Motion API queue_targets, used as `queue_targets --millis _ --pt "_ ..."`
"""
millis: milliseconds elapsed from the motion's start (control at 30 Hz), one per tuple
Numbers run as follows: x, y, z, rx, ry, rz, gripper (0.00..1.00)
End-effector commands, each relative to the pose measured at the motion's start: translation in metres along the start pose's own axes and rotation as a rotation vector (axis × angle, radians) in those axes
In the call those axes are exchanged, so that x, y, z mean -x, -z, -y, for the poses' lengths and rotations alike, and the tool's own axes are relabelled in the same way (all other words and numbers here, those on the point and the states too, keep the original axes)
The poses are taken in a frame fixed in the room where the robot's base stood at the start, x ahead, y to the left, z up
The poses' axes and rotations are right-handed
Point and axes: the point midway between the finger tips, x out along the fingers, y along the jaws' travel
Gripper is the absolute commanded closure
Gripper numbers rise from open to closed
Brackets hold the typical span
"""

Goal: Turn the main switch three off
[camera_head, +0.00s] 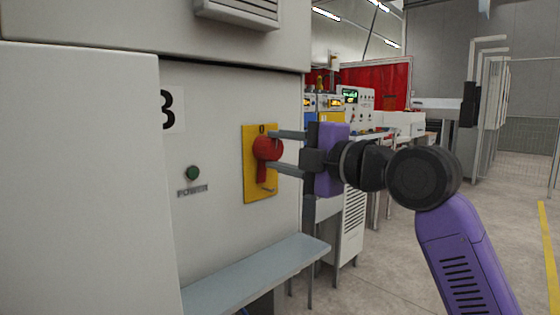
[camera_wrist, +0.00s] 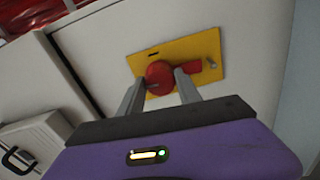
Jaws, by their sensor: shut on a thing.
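The main switch is a red rotary knob (camera_head: 265,149) on a yellow backplate (camera_head: 250,182), mounted on the grey cabinet front marked 3. In the wrist view the knob (camera_wrist: 158,75) has a red handle pointing right across the yellow plate (camera_wrist: 205,45). My gripper (camera_head: 272,151) reaches in from the right, with one finger above and one below the knob in the head view. In the wrist view my gripper's fingers (camera_wrist: 163,79) are at either side of the knob, shut on it. They hide part of the knob and handle.
A green POWER button (camera_head: 193,173) sits left of the switch. A grey ledge (camera_head: 255,272) juts out below it. A nearer cabinet panel (camera_head: 80,180) stands at the left. Other machines (camera_head: 352,105) stand behind my arm; open floor lies at right.

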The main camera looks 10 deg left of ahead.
Motion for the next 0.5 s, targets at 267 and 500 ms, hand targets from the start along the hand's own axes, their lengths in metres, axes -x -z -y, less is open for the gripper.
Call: queue_targets --millis 267,500 --pt "-0.0003 0.0008 0.0024 0.081 0.004 -0.003 1.00" --pt "-0.0003 0.0008 0.0021 0.098 0.005 -0.003 1.00"
